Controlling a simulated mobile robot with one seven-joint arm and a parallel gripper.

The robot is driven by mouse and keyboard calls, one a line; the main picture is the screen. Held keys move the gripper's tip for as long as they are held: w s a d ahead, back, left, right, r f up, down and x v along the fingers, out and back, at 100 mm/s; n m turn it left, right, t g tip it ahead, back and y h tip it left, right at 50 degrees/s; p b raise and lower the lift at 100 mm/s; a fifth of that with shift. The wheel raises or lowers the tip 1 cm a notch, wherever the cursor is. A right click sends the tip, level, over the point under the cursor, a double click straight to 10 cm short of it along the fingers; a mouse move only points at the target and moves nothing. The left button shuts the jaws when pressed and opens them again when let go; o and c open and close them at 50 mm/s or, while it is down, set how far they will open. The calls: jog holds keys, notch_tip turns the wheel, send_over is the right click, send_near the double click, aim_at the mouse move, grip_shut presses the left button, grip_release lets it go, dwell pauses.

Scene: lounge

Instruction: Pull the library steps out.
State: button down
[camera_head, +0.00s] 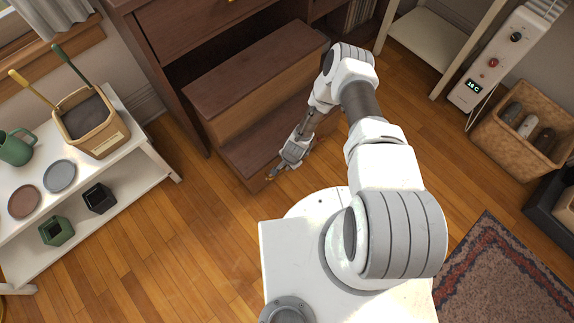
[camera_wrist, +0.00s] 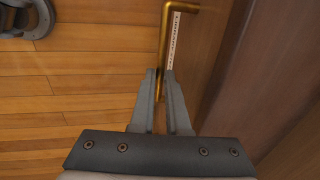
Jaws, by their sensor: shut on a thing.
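The library steps (camera_head: 235,105) are brown wood with two treads and stand on the floor in front of a dark wooden cabinet. Their upper part reaches under the cabinet. My gripper (camera_head: 271,177) is at the front of the lower step, low over the floor. In the wrist view, my gripper (camera_wrist: 161,75) is shut on a brass bar handle (camera_wrist: 166,45) fixed to a wooden face of the steps (camera_wrist: 215,50). The lower part of the handle is between the fingers.
The cabinet (camera_head: 165,40) rises behind the steps. A white shelf unit (camera_head: 150,150) with pots and a mug stands at left. A patterned rug (camera_head: 500,275) lies at lower right. Bare floor (camera_head: 170,250) is free at lower left.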

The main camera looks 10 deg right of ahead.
jog(key=shift+s+d, duration=0.2)
jog(key=shift+s, duration=0.15)
jog(key=c, duration=0.9)
grip_release()
jog(key=shift+w+r, duration=0.15)
